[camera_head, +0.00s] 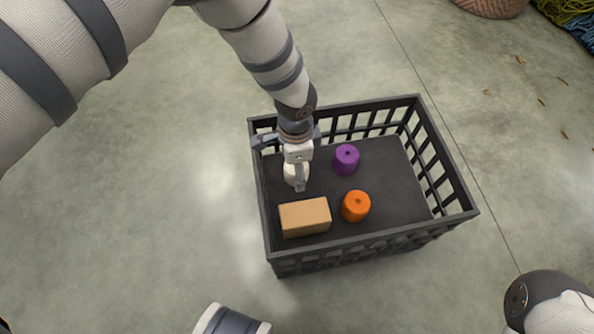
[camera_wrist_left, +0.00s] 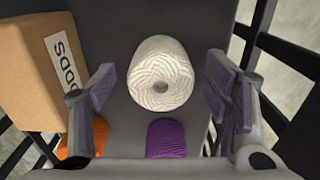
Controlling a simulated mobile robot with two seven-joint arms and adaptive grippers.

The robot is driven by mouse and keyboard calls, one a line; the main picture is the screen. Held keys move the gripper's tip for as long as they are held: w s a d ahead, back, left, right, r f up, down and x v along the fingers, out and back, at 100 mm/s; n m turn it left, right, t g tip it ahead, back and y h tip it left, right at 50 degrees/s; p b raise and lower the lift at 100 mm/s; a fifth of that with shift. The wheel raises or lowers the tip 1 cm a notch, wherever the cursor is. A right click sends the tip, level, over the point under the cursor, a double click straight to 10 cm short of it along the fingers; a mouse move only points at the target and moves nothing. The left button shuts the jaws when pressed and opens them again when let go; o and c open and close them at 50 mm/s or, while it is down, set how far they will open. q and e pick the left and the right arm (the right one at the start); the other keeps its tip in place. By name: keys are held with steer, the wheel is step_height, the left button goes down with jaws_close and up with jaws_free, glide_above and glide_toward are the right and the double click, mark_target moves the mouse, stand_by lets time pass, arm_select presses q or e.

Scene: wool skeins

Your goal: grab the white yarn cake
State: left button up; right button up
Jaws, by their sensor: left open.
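The white yarn cake (camera_head: 290,176) stands in the dark slatted crate (camera_head: 365,246), near its left side. In the head view my left gripper partly covers it. My left gripper (camera_head: 298,172) reaches down into the crate from above. In the left wrist view the white yarn cake (camera_wrist_left: 160,73) lies ahead, between the lines of the two open fingers (camera_wrist_left: 162,95). I see no finger touching it. My right gripper does not show.
A purple yarn cake (camera_head: 346,160) and an orange yarn cake (camera_head: 356,206) stand in the crate. A cardboard box (camera_head: 305,217) lies at the crate's front left. A woven basket (camera_head: 492,6) sits at the top right. The concrete floor around the crate is mostly clear.

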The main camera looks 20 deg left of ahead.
arm_select(q)
steer(key=shift+r, duration=0.15)
steer(key=c, duration=1.2)
